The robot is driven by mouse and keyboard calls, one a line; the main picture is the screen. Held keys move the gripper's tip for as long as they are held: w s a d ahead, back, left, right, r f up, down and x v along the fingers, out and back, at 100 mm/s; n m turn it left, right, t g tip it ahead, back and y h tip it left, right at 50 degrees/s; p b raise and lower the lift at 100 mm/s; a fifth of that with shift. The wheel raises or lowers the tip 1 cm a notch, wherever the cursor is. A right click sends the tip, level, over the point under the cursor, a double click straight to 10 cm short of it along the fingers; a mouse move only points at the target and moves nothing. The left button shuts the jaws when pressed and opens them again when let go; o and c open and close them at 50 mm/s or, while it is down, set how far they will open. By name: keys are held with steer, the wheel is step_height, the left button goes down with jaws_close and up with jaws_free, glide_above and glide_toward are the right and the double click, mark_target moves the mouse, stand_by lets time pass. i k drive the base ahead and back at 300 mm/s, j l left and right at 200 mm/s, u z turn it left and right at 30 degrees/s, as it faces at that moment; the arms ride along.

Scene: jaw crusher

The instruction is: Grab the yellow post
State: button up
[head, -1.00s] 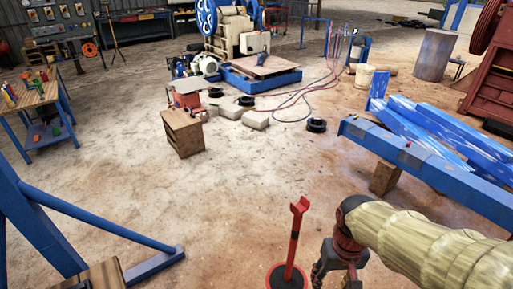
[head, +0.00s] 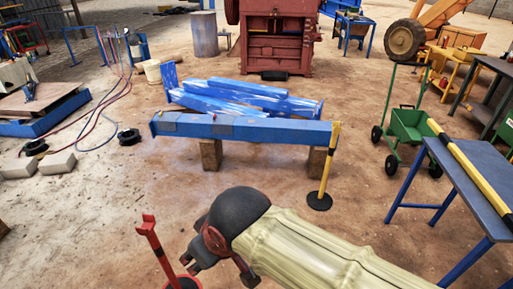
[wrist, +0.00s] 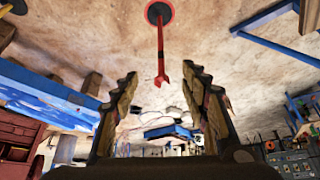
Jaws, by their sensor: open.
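The yellow post (head: 328,160) stands upright on a round black base (head: 319,201), right of centre in the head view and close to the right end of a blue beam. It has dark bands. My gripper (head: 197,262) is at the bottom of the head view, left of and nearer than the yellow post and apart from it. In the wrist view my gripper (wrist: 160,82) has its two fingers spread wide with nothing held. A red post (head: 155,243) stands just left of my gripper; it also shows beyond the fingertips in the wrist view (wrist: 160,50).
The blue beam (head: 245,129) rests on wooden blocks behind the post. A blue table (head: 470,185) with a yellow-and-black bar (head: 468,163) stands at right. A green cart (head: 408,125) and a red machine (head: 278,38) are farther back. Bare floor lies between my arm and the post.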

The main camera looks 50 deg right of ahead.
mark_target(320, 200)
steer(key=z, duration=2.2)
steer(key=i+j, duration=0.25)
steer(key=i, duration=0.3)
steer(key=i+j+z, duration=0.1)
steer(key=i+j, duration=0.15)
steer(key=i, duration=0.25)
steer(key=i+j, duration=0.35)
steer(key=i, duration=0.2)
steer(key=i+j+z, duration=0.1)
steer(key=i+j, duration=0.2)
steer(key=i, duration=0.2)
steer(key=i+j, duration=0.3)
steer(key=i, duration=0.25)
steer(key=z, duration=0.05)
